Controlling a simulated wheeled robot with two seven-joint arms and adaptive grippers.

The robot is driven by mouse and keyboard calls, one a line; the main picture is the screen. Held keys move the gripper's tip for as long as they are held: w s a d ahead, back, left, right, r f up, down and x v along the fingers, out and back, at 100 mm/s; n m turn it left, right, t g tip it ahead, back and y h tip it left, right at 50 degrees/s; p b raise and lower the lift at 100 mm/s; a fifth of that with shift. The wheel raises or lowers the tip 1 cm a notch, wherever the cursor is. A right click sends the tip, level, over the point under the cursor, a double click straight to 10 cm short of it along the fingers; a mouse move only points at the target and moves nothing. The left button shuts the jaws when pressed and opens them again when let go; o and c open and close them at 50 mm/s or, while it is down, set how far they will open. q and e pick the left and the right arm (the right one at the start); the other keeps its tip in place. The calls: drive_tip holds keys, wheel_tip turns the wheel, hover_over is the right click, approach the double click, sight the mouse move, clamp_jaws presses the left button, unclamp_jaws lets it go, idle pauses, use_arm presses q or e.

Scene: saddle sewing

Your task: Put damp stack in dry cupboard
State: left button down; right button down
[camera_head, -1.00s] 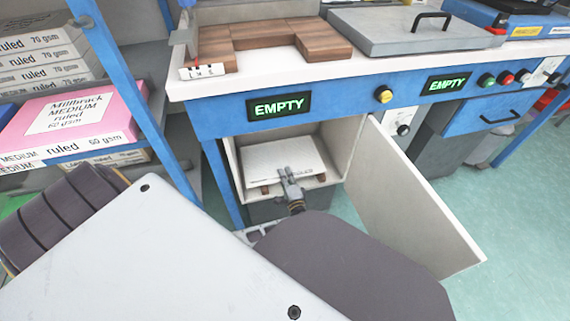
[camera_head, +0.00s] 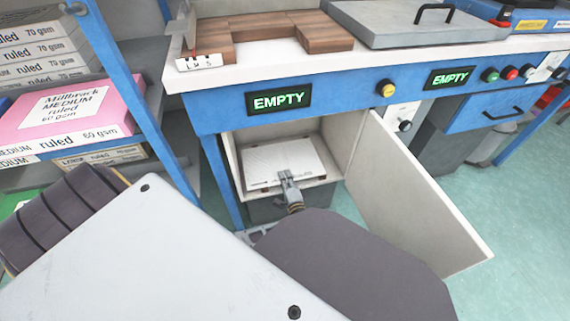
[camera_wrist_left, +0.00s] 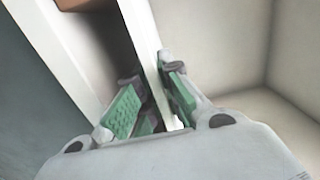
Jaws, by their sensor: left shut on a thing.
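The white paper stack (camera_head: 278,160) lies flat inside the open cupboard (camera_head: 231,160) under the blue bench. My left gripper (camera_head: 286,174) reaches into the cupboard opening and is shut on the front edge of the stack. In the left wrist view the green-padded fingers (camera_wrist_left: 152,98) sit on either side of the stack's thin white edge (camera_wrist_left: 142,40). The cupboard door (camera_head: 415,200) stands wide open to the right. The stack's underside is mostly hidden. My right gripper is not in view.
The bench display (camera_head: 279,101) above the cupboard reads EMPTY, as does a second display (camera_head: 447,78) to its right. A shelf with a pink paper pack (camera_head: 70,110) stands at the left.

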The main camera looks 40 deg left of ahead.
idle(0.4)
use_arm(q)
drive_tip(key=c, duration=1.9)
unclamp_jaws()
drive_tip(key=shift+f, duration=0.15)
